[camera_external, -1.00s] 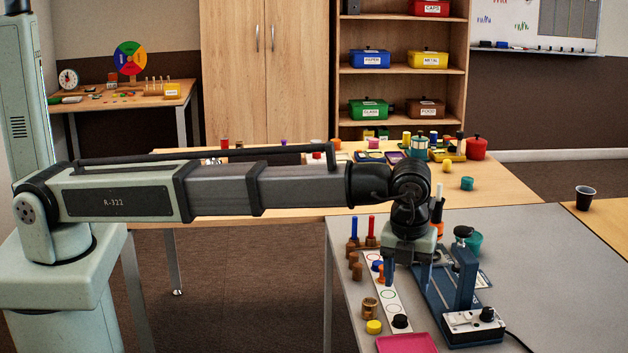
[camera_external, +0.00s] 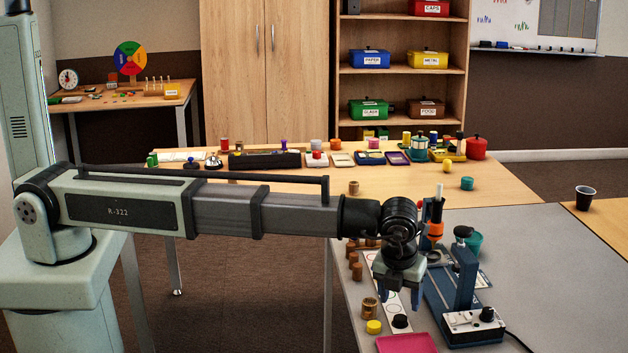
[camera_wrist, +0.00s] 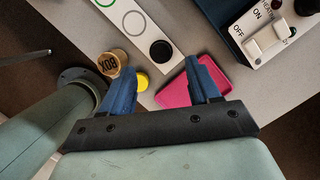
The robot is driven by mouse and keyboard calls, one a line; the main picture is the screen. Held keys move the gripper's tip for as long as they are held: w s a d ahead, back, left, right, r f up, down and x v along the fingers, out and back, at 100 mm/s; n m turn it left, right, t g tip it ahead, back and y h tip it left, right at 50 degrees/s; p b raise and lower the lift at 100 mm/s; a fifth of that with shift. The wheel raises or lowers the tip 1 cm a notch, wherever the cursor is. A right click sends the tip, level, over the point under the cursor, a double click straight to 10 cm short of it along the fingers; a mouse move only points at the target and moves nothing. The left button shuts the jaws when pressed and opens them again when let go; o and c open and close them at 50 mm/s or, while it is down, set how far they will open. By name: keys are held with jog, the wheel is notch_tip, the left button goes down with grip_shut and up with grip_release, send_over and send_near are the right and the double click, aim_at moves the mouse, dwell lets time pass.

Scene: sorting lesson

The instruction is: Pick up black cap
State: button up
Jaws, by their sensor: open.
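The black cap (camera_external: 400,321) sits on the near end of a white strip marked with circles (camera_wrist: 143,27), beside the pink tray. In the wrist view the black cap (camera_wrist: 161,50) is a dark disc just beyond my fingertips, in line with the gap between them. My gripper (camera_wrist: 161,67) is open, its two blue fingers apart with nothing between them.
The pink tray (camera_external: 406,344) is just in front of the cap. A blue device with a white switch panel (camera_external: 474,323) stands close on the right. The grey table (camera_external: 560,285) is clear farther right.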

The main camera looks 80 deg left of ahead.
aim_at(400, 318)
jog(key=shift+x, duration=2.75)
jog(key=shift+c, duration=0.2)
grip_shut()
